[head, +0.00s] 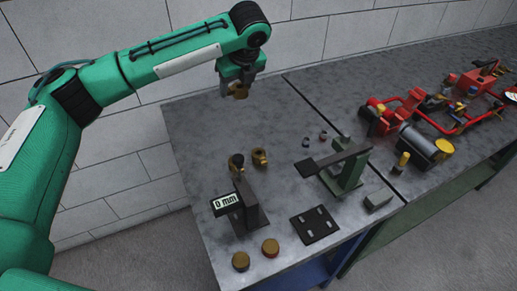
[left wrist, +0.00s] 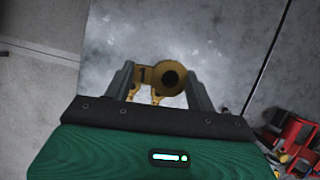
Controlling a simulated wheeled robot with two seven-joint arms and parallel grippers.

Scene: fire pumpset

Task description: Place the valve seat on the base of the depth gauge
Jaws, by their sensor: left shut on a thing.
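My left gripper (head: 236,90) is at the upper middle of the head view, raised above the back left of the table. It is shut on a brass piece, which seems to be the valve seat (left wrist: 146,75). The gripper is well above and behind the gauge. My right gripper is not in view.
Two brass parts (head: 260,157) lie behind the gauge; two brass caps (head: 270,248) are in front. A green stand (head: 350,168), a black plate with slots (head: 314,224) and a grey block (head: 378,200) are to the right. Red pump parts (head: 410,108) fill the right table. The back left is clear.

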